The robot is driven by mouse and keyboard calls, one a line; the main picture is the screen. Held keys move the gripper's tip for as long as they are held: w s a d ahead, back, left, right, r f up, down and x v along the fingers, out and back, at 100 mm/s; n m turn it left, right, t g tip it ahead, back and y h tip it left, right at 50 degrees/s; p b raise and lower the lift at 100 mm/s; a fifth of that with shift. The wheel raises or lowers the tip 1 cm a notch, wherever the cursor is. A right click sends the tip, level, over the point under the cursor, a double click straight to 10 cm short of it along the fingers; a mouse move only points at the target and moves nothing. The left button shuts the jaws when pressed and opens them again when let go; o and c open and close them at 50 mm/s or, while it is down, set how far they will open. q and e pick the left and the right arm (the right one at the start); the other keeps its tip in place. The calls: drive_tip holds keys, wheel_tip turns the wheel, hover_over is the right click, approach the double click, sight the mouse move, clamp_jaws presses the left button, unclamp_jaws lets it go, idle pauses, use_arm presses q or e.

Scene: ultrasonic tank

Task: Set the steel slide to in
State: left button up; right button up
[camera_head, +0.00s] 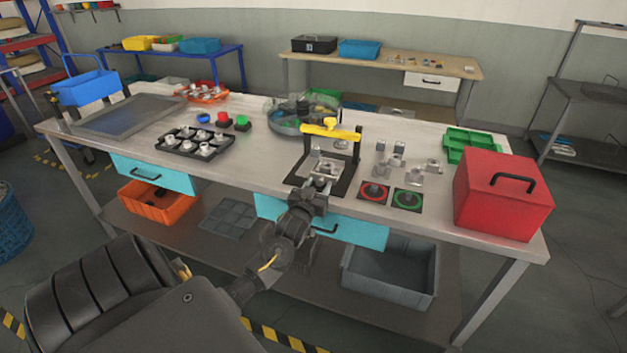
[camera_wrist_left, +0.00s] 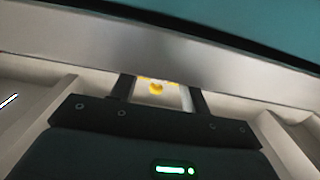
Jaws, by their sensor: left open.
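A fixture with a black base plate (camera_head: 345,188) stands near the front middle of the bench. It carries small steel parts (camera_head: 331,165) and a yellow bar (camera_head: 331,131) across its back. I cannot tell for sure which steel part is the slide, or its position. My left gripper (camera_head: 323,180) reaches in from the front, right at the steel parts, and hides some of them. In the left wrist view my open fingers (camera_wrist_left: 160,92) have a pale patch with yellow spots between them. Contact cannot be told. My right gripper is out of view.
On the bench (camera_head: 262,178) a black tray (camera_head: 195,142) of parts lies left. Right of the fixture are red-ringed (camera_head: 374,191) and green-ringed (camera_head: 408,200) pads, small metal blocks (camera_head: 390,152) and a red box (camera_head: 502,195). A round tub (camera_head: 303,116) stands behind.

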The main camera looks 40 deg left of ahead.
use_arm(q)
drive_tip(key=b+v, duration=0.1)
drive_tip(key=v, duration=0.9)
drive_tip(key=shift+s, duration=0.15)
